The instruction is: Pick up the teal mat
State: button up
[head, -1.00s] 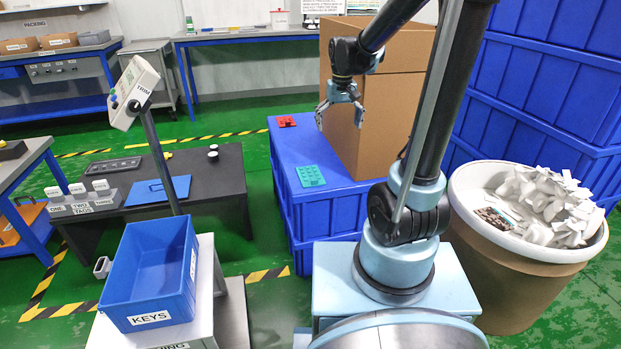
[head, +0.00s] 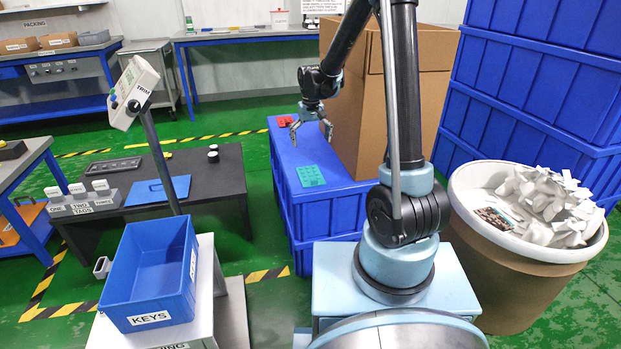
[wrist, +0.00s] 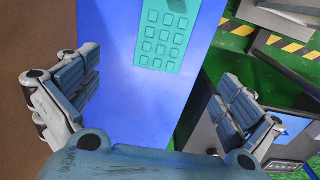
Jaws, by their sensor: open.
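The teal mat (head: 310,176) lies flat on top of the blue crate (head: 287,158). It is a thin rectangle with rows of rounded marks. In the wrist view the mat (wrist: 165,42) is at the top centre, beyond my fingers, with its top end cut off by the frame. A darker teal raised piece shows at that end. My gripper (head: 311,131) hangs above the crate top, apart from the mat. In the wrist view the fingers of my gripper (wrist: 160,105) are spread wide with nothing between them.
A black table (head: 228,175) is to the left, a blue KEYS bin (head: 150,275) at front left. A round tub (head: 520,290) of scraps stands right.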

send_over(310, 174)
jog(key=f, duration=0.7)
jog(key=shift+w+d+f, duration=0.15)
jog(key=shift+w+f, duration=0.25)
jog(key=shift+s+f, duration=0.25)
jog(key=shift+f, duration=0.7)
jog(key=shift+s+f, duration=0.25)
jog(key=shift+f, duration=1.5)
jog(key=shift+c, duration=0.2)
jog(key=c, duration=1.6)
